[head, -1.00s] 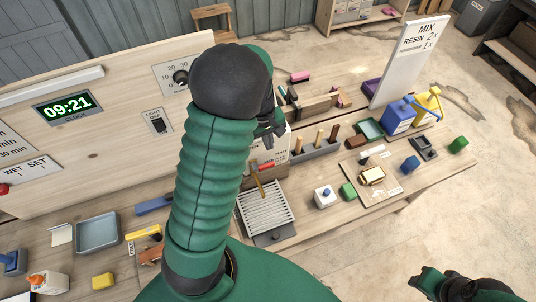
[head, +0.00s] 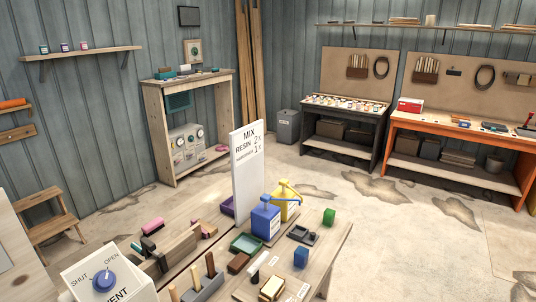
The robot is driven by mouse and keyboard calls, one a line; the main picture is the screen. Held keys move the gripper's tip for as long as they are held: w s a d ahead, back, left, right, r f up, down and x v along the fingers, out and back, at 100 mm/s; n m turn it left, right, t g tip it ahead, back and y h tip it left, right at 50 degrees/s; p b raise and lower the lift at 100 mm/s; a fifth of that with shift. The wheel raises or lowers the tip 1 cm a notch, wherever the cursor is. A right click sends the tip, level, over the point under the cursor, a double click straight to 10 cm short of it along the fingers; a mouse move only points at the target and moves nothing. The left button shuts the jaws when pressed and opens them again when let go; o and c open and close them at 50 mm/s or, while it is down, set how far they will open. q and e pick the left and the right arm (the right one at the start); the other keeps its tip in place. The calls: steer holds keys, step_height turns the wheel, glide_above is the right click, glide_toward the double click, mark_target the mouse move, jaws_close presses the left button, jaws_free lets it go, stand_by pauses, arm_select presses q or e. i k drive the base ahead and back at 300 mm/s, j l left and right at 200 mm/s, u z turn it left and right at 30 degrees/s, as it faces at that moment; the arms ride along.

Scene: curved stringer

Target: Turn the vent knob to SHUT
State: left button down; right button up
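The blue vent knob (head: 103,281) sits on the sloped face of a white box (head: 77,288) in the lower left corner of the head view. SHUT is printed to the left of the knob and OPEN to its upper right. The lower part of the box, with the VENT lettering, is cut off by the frame's bottom edge. The knob's exact pointing direction is too small to tell. Neither of my grippers is in view.
Right of the box, the wooden bench (head: 323,262) holds wooden blocks, a holder with upright tools (head: 205,284), a green tray (head: 246,244), and blue (head: 266,222) and yellow pump bottles. A tall MIX sign (head: 247,175) stands behind them. Open floor lies beyond.

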mark_target(103, 280)
steer(key=u, duration=1.45)
